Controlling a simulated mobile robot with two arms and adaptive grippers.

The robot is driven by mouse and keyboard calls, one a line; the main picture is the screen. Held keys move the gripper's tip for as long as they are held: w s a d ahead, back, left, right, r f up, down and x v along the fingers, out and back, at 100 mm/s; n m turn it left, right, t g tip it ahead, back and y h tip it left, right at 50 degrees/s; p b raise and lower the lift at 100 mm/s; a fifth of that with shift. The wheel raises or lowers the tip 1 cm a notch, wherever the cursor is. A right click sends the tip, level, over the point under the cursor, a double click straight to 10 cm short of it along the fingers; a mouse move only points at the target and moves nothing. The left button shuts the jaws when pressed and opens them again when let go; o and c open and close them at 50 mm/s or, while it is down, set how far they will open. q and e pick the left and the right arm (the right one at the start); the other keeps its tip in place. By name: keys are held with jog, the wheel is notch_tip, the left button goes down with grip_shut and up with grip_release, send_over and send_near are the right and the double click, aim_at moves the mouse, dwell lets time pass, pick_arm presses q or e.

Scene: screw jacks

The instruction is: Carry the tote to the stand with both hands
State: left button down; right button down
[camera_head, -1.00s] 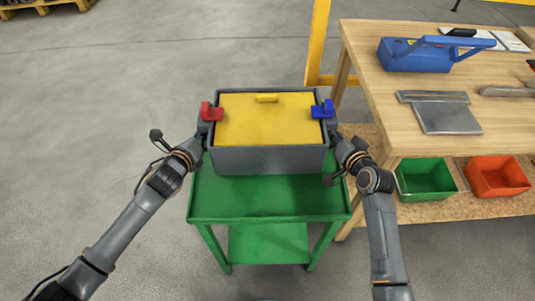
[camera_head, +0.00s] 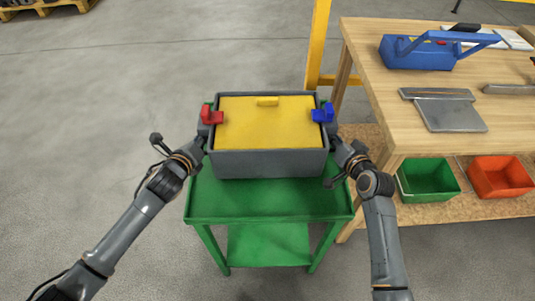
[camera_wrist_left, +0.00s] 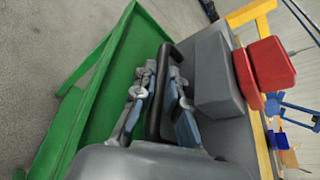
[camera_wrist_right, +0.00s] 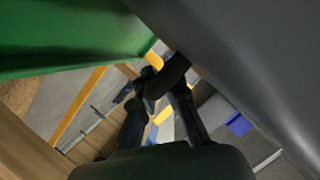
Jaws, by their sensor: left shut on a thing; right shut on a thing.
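The grey tote (camera_head: 268,164) with a yellow lid or filling (camera_head: 267,125) appears level over the green stand (camera_head: 265,207). I cannot tell whether its base touches the stand's top. A red clip (camera_head: 211,115) sits at its left end and a blue clip (camera_head: 323,113) at its right end. My left gripper (camera_head: 202,136) is shut on the tote's left handle; the left wrist view shows its fingers (camera_wrist_left: 160,85) around the dark handle bar. My right gripper (camera_head: 336,137) is shut on the right handle, whose dark bar (camera_wrist_right: 170,75) shows in the right wrist view.
A wooden workbench (camera_head: 375,80) stands close at the right, with a blue toolbox (camera_head: 420,55) and a metal plate (camera_head: 447,113) on it. Its lower shelf holds a green bin (camera_head: 428,195) and an orange bin (camera_head: 500,192). Floor at the left is clear.

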pick_arm(q)
jog(key=shift+w+d+f+b, duration=0.15)
jog(key=shift+f+b, duration=0.45)
jog(key=shift+b, duration=0.45)
pick_arm(e)
jog(key=shift+w+f, duration=0.15)
jog(key=shift+f, duration=0.5)
pick_arm(q)
jog(key=c, duration=1.5)
grip_release()
jog(key=shift+s+f, duration=0.25)
jog(key=shift+f, duration=0.1)
pick_arm(e)
jog(key=c, duration=1.5)
grip_release()
jog(key=shift+s+f, duration=0.2)
jog(key=shift+f, duration=0.1)
pick_arm(q)
jog(key=shift+o, duration=0.6)
jog(key=shift+s+r, duration=0.15)
jog(key=shift+r, duration=0.05)
pick_arm(e)
jog(key=shift+o, duration=0.6)
jog(key=shift+s+r, duration=0.15)
jog(key=shift+s, duration=0.05)
